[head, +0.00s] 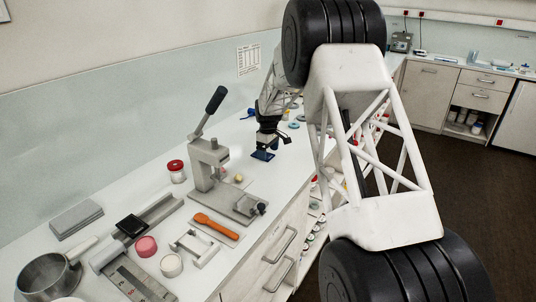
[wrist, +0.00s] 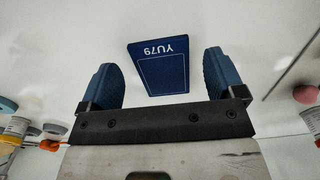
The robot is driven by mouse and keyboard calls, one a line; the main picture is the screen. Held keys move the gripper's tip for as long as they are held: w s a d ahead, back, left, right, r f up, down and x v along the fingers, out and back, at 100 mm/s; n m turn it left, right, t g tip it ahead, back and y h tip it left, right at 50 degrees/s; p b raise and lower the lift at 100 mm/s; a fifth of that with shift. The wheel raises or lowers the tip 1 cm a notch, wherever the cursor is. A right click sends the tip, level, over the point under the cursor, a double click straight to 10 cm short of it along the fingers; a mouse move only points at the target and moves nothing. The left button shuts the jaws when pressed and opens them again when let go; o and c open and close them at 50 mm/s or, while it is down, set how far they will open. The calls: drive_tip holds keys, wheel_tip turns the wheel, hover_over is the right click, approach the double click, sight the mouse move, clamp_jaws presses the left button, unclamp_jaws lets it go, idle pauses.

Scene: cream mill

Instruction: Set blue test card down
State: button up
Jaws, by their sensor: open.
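The blue test card (wrist: 162,72) lies flat on the white worktop, with "YU79" and a pale outline printed on it, upside down in the wrist view. My gripper (wrist: 160,78) is open, with one blue finger on each side of the card and a gap between card and fingers. In the head view the card (head: 262,156) is a small dark blue patch on the bench below my gripper (head: 268,143). The fingers are too small there to show their height above the bench.
A lever press (head: 212,165) stands nearer on the bench, with a red-lidded jar (head: 176,171) to its left and an orange tool (head: 216,226) in front. Small round pots (head: 293,125) stand beyond the card. The bench edge runs along the right, above drawers. Bare worktop surrounds the card.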

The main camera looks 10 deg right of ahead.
sight(268, 157)
wheel_tip(268, 157, up, 11)
drive_tip(key=shift+f, duration=0.15)
idle(0.4)
idle(0.6)
drive_tip(key=s+a+r+m, duration=0.1)
drive_tip(key=s+r, duration=0.4)
drive_tip(key=s, duration=0.5)
drive_tip(key=s+a+r+m+t, duration=0.15)
drive_tip(key=s+r, duration=0.35)
drive_tip(key=s, duration=0.5)
drive_tip(key=s+r+m, duration=0.2)
drive_tip(key=s+r, duration=0.2)
drive_tip(key=s, duration=0.6)
drive_tip(key=s+a+f+m, duration=0.1)
drive_tip(key=s+f+m, duration=0.1)
drive_tip(key=s, duration=1.4)
drive_tip(key=s+f+m+t, duration=0.1)
drive_tip(key=s+f+m, duration=0.1)
drive_tip(key=s, duration=1.5)
drive_tip(key=shift+a+f+m, duration=0.35)
drive_tip(key=shift+f, duration=0.05)
